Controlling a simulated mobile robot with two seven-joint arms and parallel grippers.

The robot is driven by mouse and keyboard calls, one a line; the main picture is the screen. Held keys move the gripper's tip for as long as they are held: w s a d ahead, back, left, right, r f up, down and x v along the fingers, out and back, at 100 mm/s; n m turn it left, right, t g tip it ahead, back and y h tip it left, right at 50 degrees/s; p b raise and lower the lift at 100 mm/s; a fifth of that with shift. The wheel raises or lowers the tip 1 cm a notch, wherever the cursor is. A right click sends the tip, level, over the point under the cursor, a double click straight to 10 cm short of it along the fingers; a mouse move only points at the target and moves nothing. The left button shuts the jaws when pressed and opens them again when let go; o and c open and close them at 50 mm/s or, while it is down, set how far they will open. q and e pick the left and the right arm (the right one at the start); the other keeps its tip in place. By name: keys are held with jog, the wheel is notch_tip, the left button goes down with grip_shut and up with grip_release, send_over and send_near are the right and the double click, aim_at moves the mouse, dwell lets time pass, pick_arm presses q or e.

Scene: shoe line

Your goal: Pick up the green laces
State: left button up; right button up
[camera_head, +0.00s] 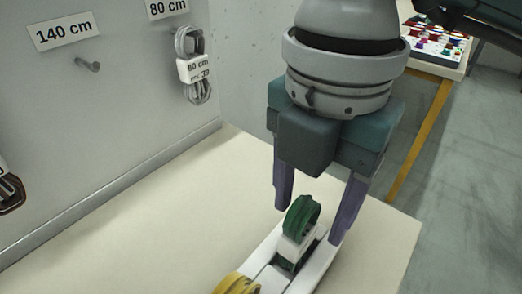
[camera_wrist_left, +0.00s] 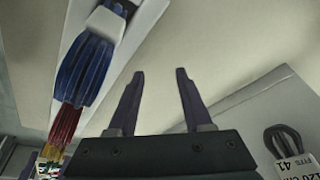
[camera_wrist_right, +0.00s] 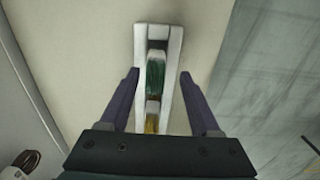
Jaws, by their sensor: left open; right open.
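The green laces (camera_head: 301,217) are a bundle with a white paper band, standing in a slot of a white holder (camera_head: 318,266) on the table. They also show in the right wrist view (camera_wrist_right: 155,77). My right gripper (camera_head: 312,222) is open, pointing down, with its fingers on either side of the green laces and apart from them. In the right wrist view the fingers (camera_wrist_right: 160,75) flank the holder. My left gripper (camera_wrist_left: 160,75) is open and empty in the left wrist view, beside blue laces (camera_wrist_left: 84,68).
Yellow laces (camera_head: 236,284) sit in the holder right by the green ones. Red laces (camera_wrist_left: 65,124) follow the blue ones. A grey wall with hooks and labels (camera_head: 63,32) stands at the left, with grey laces (camera_head: 190,40) hanging. The cream table (camera_head: 140,230) is bare left of the holder.

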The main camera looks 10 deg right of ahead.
aim_at(300, 228)
jog(key=f, duration=0.5)
jog(key=shift+w+a+f, duration=0.1)
jog(key=shift+a+f, duration=0.2)
jog(key=shift+f, duration=0.1)
grip_shut()
